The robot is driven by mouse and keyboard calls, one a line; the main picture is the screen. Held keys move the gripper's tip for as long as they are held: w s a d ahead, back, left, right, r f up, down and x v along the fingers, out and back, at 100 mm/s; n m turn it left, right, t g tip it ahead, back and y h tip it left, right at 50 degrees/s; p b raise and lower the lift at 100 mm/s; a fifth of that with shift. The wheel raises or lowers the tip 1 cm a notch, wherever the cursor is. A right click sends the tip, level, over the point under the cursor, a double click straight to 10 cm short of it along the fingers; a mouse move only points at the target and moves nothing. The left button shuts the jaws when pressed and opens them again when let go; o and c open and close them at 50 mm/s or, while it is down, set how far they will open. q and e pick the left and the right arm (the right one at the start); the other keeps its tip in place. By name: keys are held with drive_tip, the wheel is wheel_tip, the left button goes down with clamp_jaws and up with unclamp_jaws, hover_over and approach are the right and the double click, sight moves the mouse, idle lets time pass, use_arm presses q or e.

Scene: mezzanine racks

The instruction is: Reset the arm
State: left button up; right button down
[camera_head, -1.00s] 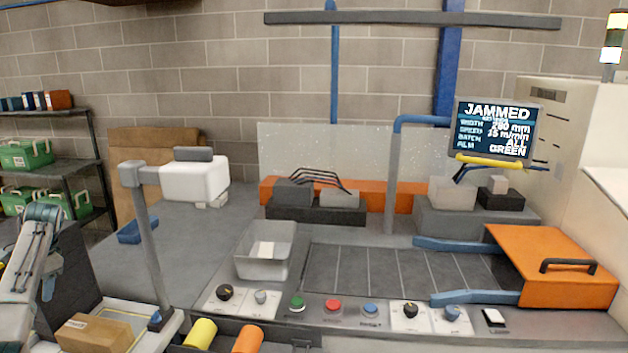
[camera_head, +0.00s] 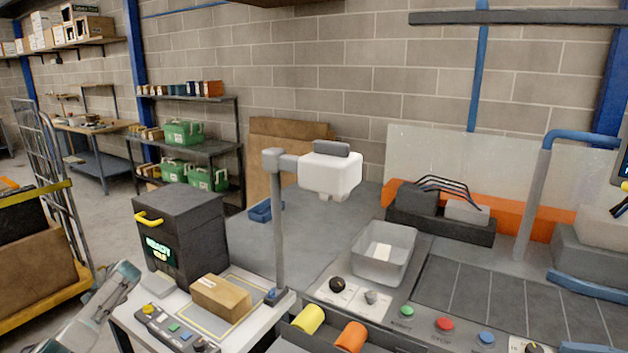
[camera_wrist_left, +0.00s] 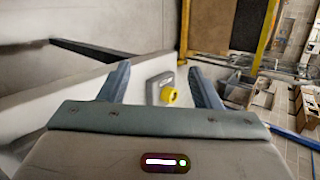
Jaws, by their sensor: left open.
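Beyond the fingers is a pale panel with a grey box bearing a yellow knob (camera_wrist_left: 169,96). My right arm and gripper are in neither view.
A cardboard box (camera_head: 220,297) lies on the small table beside a dark cabinet (camera_head: 184,238) with a yellow handle. A grey tray (camera_head: 383,263) sits on the machine bench. A cage trolley (camera_head: 45,240) stands far left. Grey floor shows between trolley and cabinet.

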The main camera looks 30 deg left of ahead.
use_arm(q)
drive_tip(key=s+f+m+t, duration=0.2)
drive_tip(key=s+f, duration=0.8)
drive_tip(key=s, duration=0.3)
drive_tip(key=s+f+m+t, duration=0.1)
drive_tip(key=s+f+t, duration=0.1)
drive_tip(key=s+f, duration=0.9)
drive_tip(key=s+d+f+n+h, duration=0.15)
drive_tip(key=s+d+f, duration=0.25)
drive_tip(key=d+f, duration=0.8)
drive_tip(key=s+d+f+h, duration=0.35)
drive_tip(key=d+f, duration=0.65)
drive_tip(key=d, duration=0.5)
drive_tip(key=s+d+f+n+h, duration=0.1)
drive_tip(key=d+f, duration=0.3)
drive_tip(key=d, duration=0.8)
drive_tip(key=s+d+f+g+h, duration=0.1)
drive_tip(key=d+f+h, duration=0.15)
drive_tip(key=d, duration=0.95)
drive_tip(key=s+d+f+n+h, duration=0.15)
drive_tip(key=d+f, duration=0.25)
drive_tip(key=d, duration=0.9)
drive_tip(key=shift+m+y, duration=0.4)
drive_tip(key=shift+y, duration=0.1)
wheel_tip(320, 180, down, 6)
drive_tip(key=b, duration=0.5)
drive_tip(key=shift+r, duration=0.1)
